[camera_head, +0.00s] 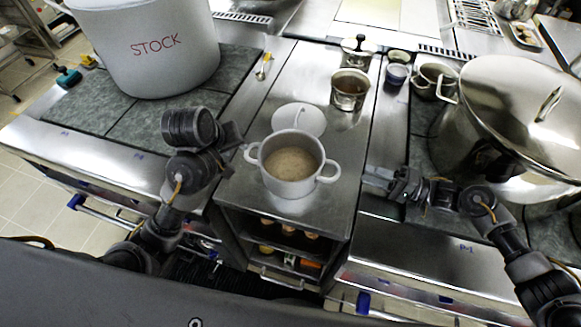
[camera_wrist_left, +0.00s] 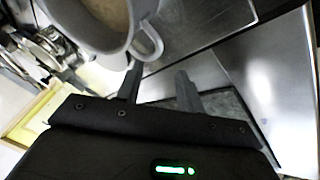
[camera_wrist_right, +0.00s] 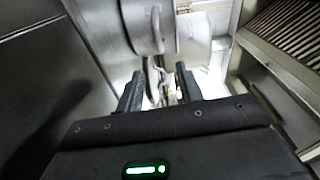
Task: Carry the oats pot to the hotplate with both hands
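The oats pot (camera_head: 290,188), pale grey with two loop handles and beige oats inside, stands upright on the steel counter (camera_head: 340,140). My left gripper (camera_head: 240,148) is beside the pot's left handle; in the left wrist view the fingers (camera_wrist_left: 160,85) are apart, with the handle (camera_wrist_left: 150,45) just beyond them. My right gripper (camera_head: 372,180) is open and empty, right of the pot and apart from its right handle (camera_head: 329,172). A loop handle (camera_wrist_right: 157,30) shows beyond its fingers (camera_wrist_right: 158,85). Dark hotplate slabs lie left (camera_head: 100,125) and right of the counter; which is meant I cannot tell.
A big pot marked STOCK (camera_head: 150,60) stands on the left slabs. A large lidded steel pot (camera_head: 500,145) covers much of the right ones. A pale lid (camera_head: 299,117) lies behind the oats pot. Small steel pots (camera_head: 349,92) stand further back.

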